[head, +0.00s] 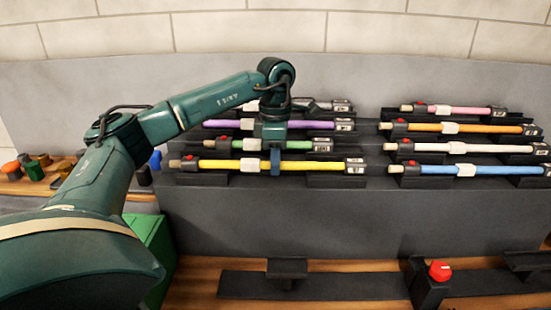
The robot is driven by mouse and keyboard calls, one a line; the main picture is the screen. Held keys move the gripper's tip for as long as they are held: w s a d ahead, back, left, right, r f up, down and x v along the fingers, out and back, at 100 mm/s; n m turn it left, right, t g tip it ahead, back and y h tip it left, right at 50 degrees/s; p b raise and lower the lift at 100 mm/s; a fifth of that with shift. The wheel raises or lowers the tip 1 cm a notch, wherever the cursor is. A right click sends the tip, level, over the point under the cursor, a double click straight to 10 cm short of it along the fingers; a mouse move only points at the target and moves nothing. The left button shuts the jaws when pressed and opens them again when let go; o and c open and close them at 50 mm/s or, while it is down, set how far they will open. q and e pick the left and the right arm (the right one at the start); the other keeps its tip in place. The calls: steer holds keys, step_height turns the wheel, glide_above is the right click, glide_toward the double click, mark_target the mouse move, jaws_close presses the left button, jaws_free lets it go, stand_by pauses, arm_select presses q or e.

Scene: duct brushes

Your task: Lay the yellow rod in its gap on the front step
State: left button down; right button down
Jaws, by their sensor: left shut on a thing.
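The yellow rod (312,165) lies level across the left part of the front step (340,215) of the dark rack. It has a white sleeve near its middle, a red button and a tan tip at its left end, and a labelled dark block at its right end. My left gripper (275,168) comes down from above and is shut on the yellow rod, just right of the white sleeve. Dark supports (335,181) show right under the rod; I cannot tell whether it touches them. My right gripper is not in view.
A green rod (308,144) and a purple rod (310,124) lie close behind. Blue (495,170), white, orange and pink rods fill the right side. A low black stand with a red knob (440,270) is in front. A green box (148,240) stands lower left.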

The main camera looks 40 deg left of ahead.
arm_select(q)
steer(key=shift+f, duration=0.2)
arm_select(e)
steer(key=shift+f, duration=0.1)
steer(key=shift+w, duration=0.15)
arm_select(q)
steer(key=c, duration=1.3)
jaws_free()
steer(key=shift+o, duration=0.2)
steer(key=shift+r, duration=0.3)
step_height(320, 180, up, 13)
steer(key=p, duration=0.2)
steer(key=shift+f, duration=0.2)
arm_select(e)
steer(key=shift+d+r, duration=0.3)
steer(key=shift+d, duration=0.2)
